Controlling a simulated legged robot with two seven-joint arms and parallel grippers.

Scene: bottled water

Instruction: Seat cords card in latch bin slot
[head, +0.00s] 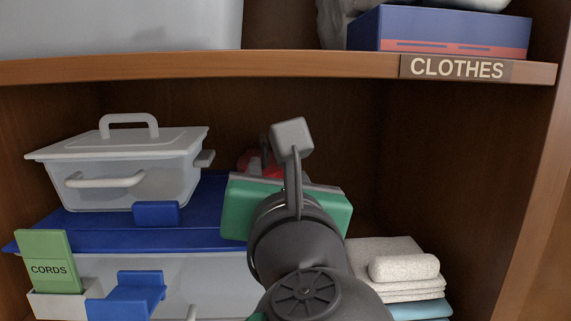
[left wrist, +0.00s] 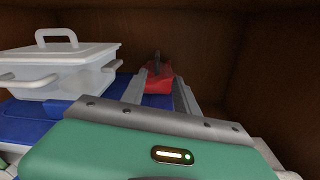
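The green CORDS card (head: 47,264) stands in a white slot holder (head: 60,304) at the left front of the blue-lidded latch bin (head: 190,285). The card leans slightly and its lower edge is hidden in the holder; I cannot tell how deep it sits. My left gripper is in the middle of the head view, well right of the card, with its fingers hidden behind its green body. In the left wrist view the two grey fingers (left wrist: 160,95) are spread apart. A red object (left wrist: 158,77) shows between or beyond them; contact is unclear. My right gripper is not in view.
A clear lidded box (head: 130,170) with a white handle stands on the bin's lid. Blue latches (head: 126,296) stick out in front. Folded towels (head: 385,265) lie at right. An upper shelf marked CLOTHES (head: 457,68) and the right cabinet wall bound the space.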

